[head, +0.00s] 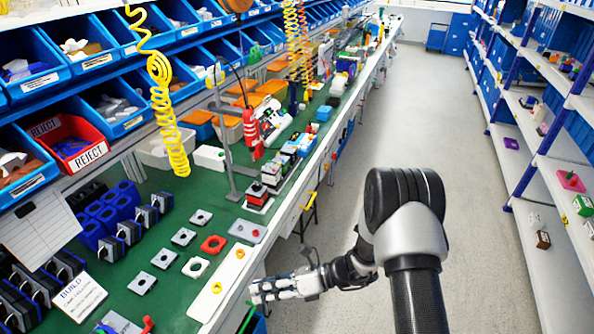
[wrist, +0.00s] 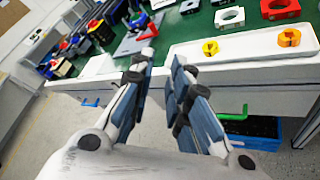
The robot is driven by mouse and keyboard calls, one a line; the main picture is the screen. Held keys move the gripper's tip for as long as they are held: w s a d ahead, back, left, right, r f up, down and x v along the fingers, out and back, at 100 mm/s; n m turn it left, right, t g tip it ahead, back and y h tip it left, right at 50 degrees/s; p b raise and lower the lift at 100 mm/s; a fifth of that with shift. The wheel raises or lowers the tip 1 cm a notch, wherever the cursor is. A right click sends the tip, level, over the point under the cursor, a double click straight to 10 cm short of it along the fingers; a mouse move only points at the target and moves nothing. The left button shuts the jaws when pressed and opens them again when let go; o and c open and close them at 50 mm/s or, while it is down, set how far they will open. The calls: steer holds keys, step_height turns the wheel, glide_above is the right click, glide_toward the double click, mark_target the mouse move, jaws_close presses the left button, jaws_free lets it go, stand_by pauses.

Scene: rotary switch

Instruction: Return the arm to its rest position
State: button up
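My gripper (head: 256,290) is low beside the front edge of the green-topped workbench (head: 182,218), off to the aisle side. In the wrist view my gripper (wrist: 163,58) shows its two fingers apart with a gap between them and nothing held. The bench edge and its white front lie beyond the fingertips. A white panel (head: 226,270) on the bench edge carries two small yellow knob-like pieces, one nearer (head: 217,287) and one farther (head: 240,253). They also show in the wrist view, one at the middle (wrist: 210,47) and one at the right (wrist: 289,38).
Blue bins and a red REJECT bin (head: 68,142) line the back of the bench. Square parts lie on the green top. A blue crate (wrist: 255,132) sits under the bench. Shelving (head: 540,150) stands at the right; the grey aisle floor (head: 400,115) is clear.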

steer(key=s+d+r+n+g+h, duration=0.1)
steer(key=s+d+r+n+h, duration=0.3)
steer(key=r+n, duration=0.4)
steer(key=s+d+r+n+h, duration=0.3)
steer(key=s+r+n, duration=0.25)
steer(key=r, duration=0.45)
steer(key=s+d+r+n+t+h, duration=0.3)
steer(key=s+d+r+n+h, duration=0.1)
steer(key=s+d+n, duration=0.1)
steer(key=s+d+r+n+t+h, duration=0.3)
steer(key=d+n, duration=0.4)
steer(key=d, duration=0.3)
steer(key=shift+s+d+r+t+h, duration=0.2)
steer(key=shift+s+r+t+h, duration=0.2)
steer(key=shift+s+r, duration=0.6)
steer(key=shift+a+f, duration=0.1)
steer(key=shift+a, duration=0.05)
